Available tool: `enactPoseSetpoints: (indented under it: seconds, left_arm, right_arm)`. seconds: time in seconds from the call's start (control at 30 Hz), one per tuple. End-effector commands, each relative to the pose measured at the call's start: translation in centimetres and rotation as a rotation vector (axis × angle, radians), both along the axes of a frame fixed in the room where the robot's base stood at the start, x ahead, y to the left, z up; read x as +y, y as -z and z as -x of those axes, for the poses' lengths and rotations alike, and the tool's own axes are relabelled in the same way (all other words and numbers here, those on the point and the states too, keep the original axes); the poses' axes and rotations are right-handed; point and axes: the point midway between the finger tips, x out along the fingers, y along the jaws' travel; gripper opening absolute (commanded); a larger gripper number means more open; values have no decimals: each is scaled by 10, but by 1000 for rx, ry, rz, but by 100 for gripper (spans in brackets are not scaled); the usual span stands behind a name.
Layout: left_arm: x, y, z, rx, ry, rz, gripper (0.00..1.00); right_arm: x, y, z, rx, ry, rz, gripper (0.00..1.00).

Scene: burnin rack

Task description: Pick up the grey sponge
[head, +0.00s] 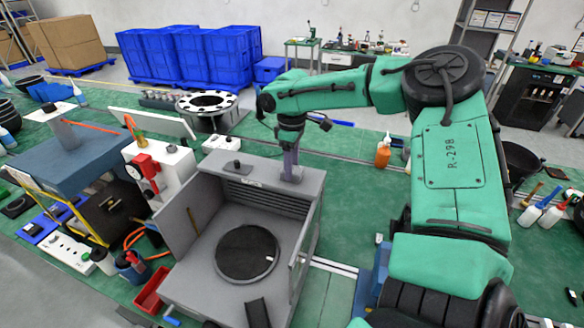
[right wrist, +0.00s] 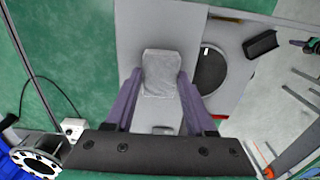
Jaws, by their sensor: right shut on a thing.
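The grey sponge (right wrist: 160,75) is a pale grey block between the purple fingers of my right gripper (right wrist: 160,92) in the right wrist view. The right gripper is shut on it. In the head view my right gripper (head: 291,168) points down at the right part of the top of the grey open-fronted chamber (head: 305,187). The sponge cannot be made out there. I cannot tell whether it touches the chamber top. My left gripper is not in view.
The chamber holds a black round plate (head: 246,252), and its door stands open. A white ring flange (head: 207,102) stands behind it. A white and red instrument (head: 146,172) is at its left, and a red bin (head: 151,291) lies by its front left.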

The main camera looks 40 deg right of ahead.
Motion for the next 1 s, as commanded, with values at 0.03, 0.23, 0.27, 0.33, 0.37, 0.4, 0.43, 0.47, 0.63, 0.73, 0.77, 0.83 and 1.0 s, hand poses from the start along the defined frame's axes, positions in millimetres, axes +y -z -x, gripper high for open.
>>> enactPoseSetpoints:
  seconds: [0.03,0.23,0.27,0.33,0.37,0.4,0.43,0.47,0.63,0.73,0.77,0.83,1.0]
  left_arm:
    - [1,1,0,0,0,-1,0]
    - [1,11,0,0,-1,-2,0]
    - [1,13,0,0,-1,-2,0]
    - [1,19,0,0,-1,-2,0]
    - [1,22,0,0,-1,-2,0]
    - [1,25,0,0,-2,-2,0]
    - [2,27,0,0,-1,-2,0]
    - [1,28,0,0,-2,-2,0]
    - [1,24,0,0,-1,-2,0]
    - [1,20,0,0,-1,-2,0]
    - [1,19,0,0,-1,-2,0]
    - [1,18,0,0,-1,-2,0]
    - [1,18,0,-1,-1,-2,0]
  right_arm:
    - [0,-1,0,0,0,0,3]
    - [0,-21,-1,-4,0,0,3]
    - [0,-28,-1,-5,0,-1,3]
    - [0,-47,-2,-7,1,1,3]
    - [0,-57,-1,-8,1,0,3]
    - [0,-73,-1,-7,2,1,3]
    - [0,-85,-1,-8,1,0,3]
    - [0,-98,-1,-8,2,2,3]
    - [0,-161,-1,-2,1,1,3]
    - [1,-185,0,-1,0,0,3]
    - [0,-190,0,-1,1,0,3]
    - [1,-197,0,1,0,0,3]
    - [0,-200,0,2,-1,-1,3]
